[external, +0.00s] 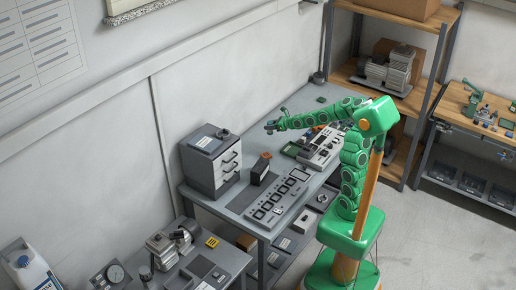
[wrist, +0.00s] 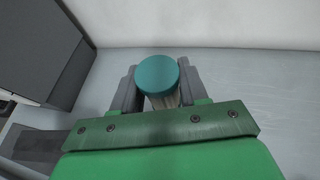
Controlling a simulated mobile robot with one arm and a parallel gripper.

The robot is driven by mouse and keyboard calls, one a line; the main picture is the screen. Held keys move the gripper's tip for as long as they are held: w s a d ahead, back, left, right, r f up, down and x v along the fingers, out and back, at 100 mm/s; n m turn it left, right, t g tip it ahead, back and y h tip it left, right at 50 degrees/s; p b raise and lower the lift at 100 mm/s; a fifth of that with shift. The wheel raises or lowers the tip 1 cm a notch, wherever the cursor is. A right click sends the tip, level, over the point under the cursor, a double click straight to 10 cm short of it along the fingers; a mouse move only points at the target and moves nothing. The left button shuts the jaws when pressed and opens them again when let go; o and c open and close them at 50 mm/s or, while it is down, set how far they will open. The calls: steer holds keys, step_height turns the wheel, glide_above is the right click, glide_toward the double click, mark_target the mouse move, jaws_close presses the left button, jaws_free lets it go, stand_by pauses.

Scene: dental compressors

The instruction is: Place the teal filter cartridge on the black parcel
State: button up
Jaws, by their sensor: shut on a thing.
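The teal filter cartridge (wrist: 157,74) stands between the two grey fingers of my gripper (wrist: 157,90) in the wrist view, its round teal top facing the camera and a paler body below. My gripper is shut on it. In the external view my gripper (external: 272,126) is over the far part of the grey workbench, right of the drawer cabinet; the cartridge is too small to make out there. A small black box (external: 257,178) with a brown top piece stands on the bench right of the cabinet, in front of my gripper; it looks like the black parcel, but I cannot be certain.
The grey drawer cabinet (external: 205,170) stands at the bench's left, and shows at the upper left of the wrist view (wrist: 35,45). A panel with several square dials (external: 280,200) and a grey device (external: 322,150) lie nearby. The wall is behind. Bare bench (wrist: 260,85) shows right of my gripper.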

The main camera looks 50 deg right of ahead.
steer(key=w+a+r, duration=0.2)
steer(key=a, duration=0.4)
steer(key=w+a+r, duration=0.2)
steer(key=a+r, duration=0.1)
steer(key=a, duration=0.2)
steer(key=shift+s+a+r+n+g+y, duration=0.6)
steer(key=shift+s+a+r+n+y, duration=0.7)
steer(key=shift+a+r, duration=2.45)
steer(key=s+a+f+n+g+y, duration=0.1)
steer(key=s+a+n+g+y, duration=0.2)
steer(key=s, duration=0.9)
steer(key=s+a+f+n+g+y, duration=0.1)
steer(key=s+f+n+g+y, duration=0.25)
steer(key=s, duration=0.95)
steer(key=n, duration=0.2)
glide_above(260, 165)
steer(key=shift+a+f, duration=0.1)
steer(key=shift+f, duration=5.6)
